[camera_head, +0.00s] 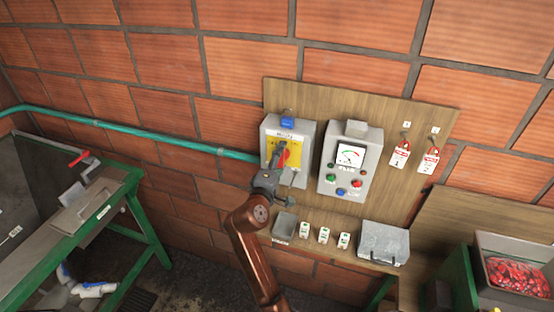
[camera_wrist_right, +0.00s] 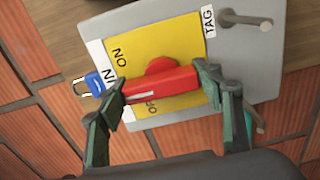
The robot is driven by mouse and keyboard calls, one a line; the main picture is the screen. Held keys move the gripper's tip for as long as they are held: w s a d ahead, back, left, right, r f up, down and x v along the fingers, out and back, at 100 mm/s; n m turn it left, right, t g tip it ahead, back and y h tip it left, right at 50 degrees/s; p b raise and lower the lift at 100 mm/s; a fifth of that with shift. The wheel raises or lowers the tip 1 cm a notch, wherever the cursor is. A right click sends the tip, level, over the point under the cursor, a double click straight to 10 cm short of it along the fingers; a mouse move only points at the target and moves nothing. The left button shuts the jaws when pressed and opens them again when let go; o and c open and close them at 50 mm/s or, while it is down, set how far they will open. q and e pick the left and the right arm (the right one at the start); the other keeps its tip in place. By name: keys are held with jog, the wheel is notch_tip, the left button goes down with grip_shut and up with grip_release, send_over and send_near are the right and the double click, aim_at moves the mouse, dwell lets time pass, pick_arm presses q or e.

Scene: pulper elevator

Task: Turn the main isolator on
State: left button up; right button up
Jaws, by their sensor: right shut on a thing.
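The main isolator (camera_head: 298,178) is a grey box on a wooden board, with a yellow plate and a red handle (camera_head: 284,154). My right gripper (camera_head: 277,168) reaches it from below. In the right wrist view the yellow plate (camera_wrist_right: 183,38) carries ON and partly covered OFF lettering. The red handle (camera_wrist_right: 160,86) lies between the fingertips of my right gripper (camera_wrist_right: 160,90), which is shut on it. The handle covers part of the OFF lettering. A blue padlock (camera_wrist_right: 95,83) shows beside the plate. My left gripper is out of view.
A grey control box (camera_head: 352,142) with a dial and coloured buttons stands right of the isolator. Red-and-white tags (camera_head: 400,154) hang further right. Below are a small grey tray (camera_head: 285,226), several white items (camera_head: 324,235) and a grey case (camera_head: 384,243). A green-framed machine (camera_head: 150,230) stands left.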

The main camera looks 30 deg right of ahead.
jog(key=shift+a+r, duration=0.15)
jog(key=shift+r, duration=0.25)
jog(key=o, duration=1.2)
jog(key=shift+w+f, duration=0.1)
jog(key=shift+w, duration=0.05)
jog(key=shift+c, duration=0.2)
jog(key=shift+f, duration=0.1)
